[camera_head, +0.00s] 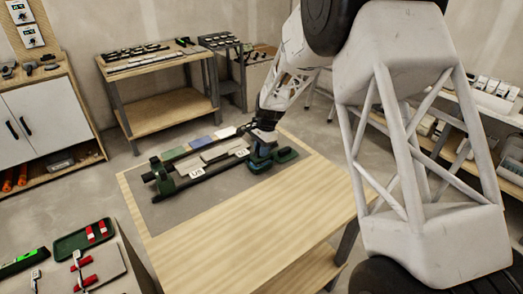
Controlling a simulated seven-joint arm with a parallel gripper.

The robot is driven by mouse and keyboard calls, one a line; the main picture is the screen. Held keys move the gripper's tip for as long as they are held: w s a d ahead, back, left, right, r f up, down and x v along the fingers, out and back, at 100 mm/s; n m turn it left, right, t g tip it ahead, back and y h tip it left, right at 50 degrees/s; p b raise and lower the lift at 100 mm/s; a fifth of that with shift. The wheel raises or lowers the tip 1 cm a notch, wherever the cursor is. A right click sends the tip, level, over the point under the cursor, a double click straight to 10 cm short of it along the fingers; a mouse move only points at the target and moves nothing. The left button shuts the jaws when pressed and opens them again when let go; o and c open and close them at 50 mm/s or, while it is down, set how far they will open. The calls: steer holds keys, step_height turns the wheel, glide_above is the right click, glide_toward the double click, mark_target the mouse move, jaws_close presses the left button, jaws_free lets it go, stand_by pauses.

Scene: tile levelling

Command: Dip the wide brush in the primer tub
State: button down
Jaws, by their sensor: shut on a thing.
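My gripper (263,129) is small in this view, at the far right part of the grey mat (176,216) on the wooden workbench. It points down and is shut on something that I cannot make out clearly. A dark green piece (265,161) is right below it; I cannot tell whether they touch. I cannot pick out the wide brush or the primer tub for certain.
The workbench top (250,225) is bare at the front and right. A side table at lower left holds a green tray (84,240) and red items. A shelf table (155,62) stands behind. My arm covers much of the right side.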

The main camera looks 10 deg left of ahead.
steer(key=shift+r, duration=2.2)
steer(key=shift+r, duration=2)
steer(key=shift+w, duration=0.1)
